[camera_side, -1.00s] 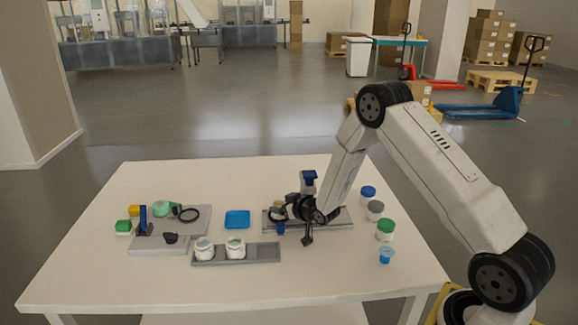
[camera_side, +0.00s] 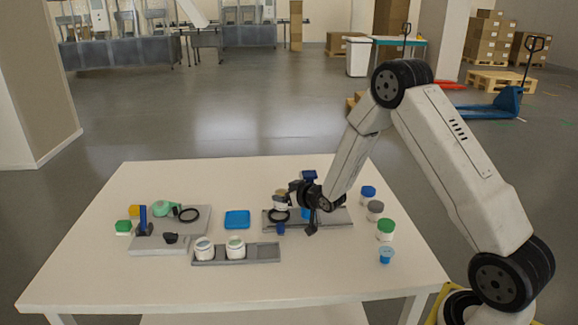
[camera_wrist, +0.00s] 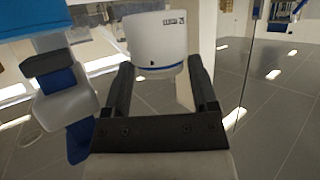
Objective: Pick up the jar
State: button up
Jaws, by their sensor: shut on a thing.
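A white jar (camera_wrist: 157,40) with a small dark label and a thin blue band sits between my gripper's two dark fingers in the wrist view. My gripper (camera_wrist: 161,72) is shut on this jar. In the side view my gripper (camera_side: 290,193) is over the grey tray (camera_side: 338,217) at the table's middle right. A small beige and white piece of the jar (camera_side: 280,198) shows at its fingers. The rest is hidden by the dark gripper, and I cannot tell whether the jar touches the tray.
Two white jars (camera_side: 204,247) stand in a front tray (camera_side: 262,254). Several lidded jars and a blue cup (camera_side: 386,255) line the right side. A blue dish (camera_side: 237,219) lies left of my gripper. Tools sit on a grey plate (camera_side: 160,245) at the left. The table's front is clear.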

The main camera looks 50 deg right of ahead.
jog(key=w+a+r+v, duration=0.1)
jog(key=r+v, duration=0.1)
jog(key=v, duration=1.2)
jog(key=shift+s+r, duration=0.2)
jog(key=shift+r, duration=0.15)
jog(key=shift+a, duration=0.1)
